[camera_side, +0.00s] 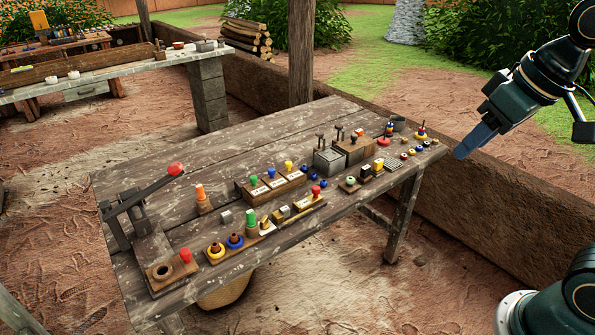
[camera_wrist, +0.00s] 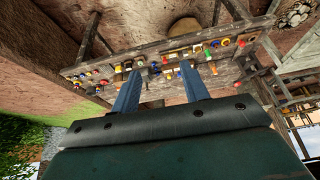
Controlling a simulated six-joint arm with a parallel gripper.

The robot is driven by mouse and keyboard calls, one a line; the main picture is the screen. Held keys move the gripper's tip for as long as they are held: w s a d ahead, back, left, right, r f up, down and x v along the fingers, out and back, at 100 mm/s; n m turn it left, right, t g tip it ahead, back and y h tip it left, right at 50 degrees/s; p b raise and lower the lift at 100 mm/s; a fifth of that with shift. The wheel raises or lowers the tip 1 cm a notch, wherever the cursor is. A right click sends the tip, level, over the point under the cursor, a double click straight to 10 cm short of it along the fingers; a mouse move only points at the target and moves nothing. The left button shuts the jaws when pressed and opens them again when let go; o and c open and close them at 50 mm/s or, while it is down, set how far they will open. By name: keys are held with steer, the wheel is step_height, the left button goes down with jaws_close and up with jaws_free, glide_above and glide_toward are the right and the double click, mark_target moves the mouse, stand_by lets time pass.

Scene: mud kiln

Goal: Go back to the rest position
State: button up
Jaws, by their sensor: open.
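My gripper (camera_side: 474,141) is at the upper right of the side view, in the air off the right end of the wooden table (camera_side: 130,182). Its blue fingers point down and to the left. In the wrist view my gripper (camera_wrist: 158,88) shows two blue fingers spread wide apart with nothing between them. The table, with its many small coloured pieces, lies beyond the fingertips there. The gripper touches nothing that I can see.
A lever press (camera_side: 140,205) stands at the table's left end. Grey boxes with levers (camera_side: 328,160) and several coloured pegs and rings cover the table's middle and right. A low mud wall (camera_side: 480,215) runs behind the table. A second bench (camera_side: 100,67) is at the upper left.

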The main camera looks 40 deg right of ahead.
steer(key=shift+t, duration=0.3)
steer(key=s+f, duration=0.2)
steer(key=s, duration=0.1)
steer(key=s+f, duration=0.1)
steer(key=s, duration=0.1)
steer(key=shift+a, duration=0.1)
